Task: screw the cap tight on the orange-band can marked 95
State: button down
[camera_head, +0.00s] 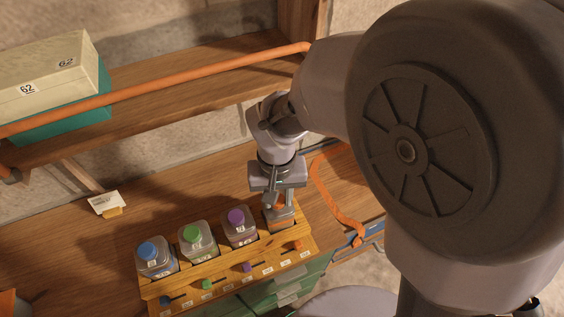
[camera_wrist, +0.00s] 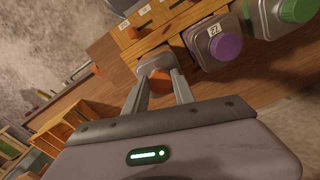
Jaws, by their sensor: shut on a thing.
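My gripper (camera_head: 279,207) points down over the right end of the wooden rack. Its two fingers are shut on the orange cap, which shows between the fingertips in the wrist view (camera_wrist: 160,80). The cap sits at the top of the orange-band can (camera_head: 281,222), which stands in the rightmost visible place of the rack. The can's grey top also shows in the wrist view (camera_wrist: 157,62). My fingers hide much of the cap, so I cannot tell how far it is screwed down. The mark 95 is not readable.
The wooden rack (camera_head: 230,275) also holds cans with blue (camera_head: 148,249), green (camera_head: 191,234) and purple (camera_head: 236,216) caps, the purple one closest to my gripper. An orange pipe (camera_head: 160,86) and a shelf box marked 62 (camera_head: 45,75) are behind. The bench left of the rack is mostly clear.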

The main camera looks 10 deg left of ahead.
jog(key=c, duration=1)
grip_release()
jog(key=shift+o, duration=0.2)
notch_tip(320, 180, up, 7)
jog(key=p, duration=0.6)
jog(key=shift+r, duration=0.15)
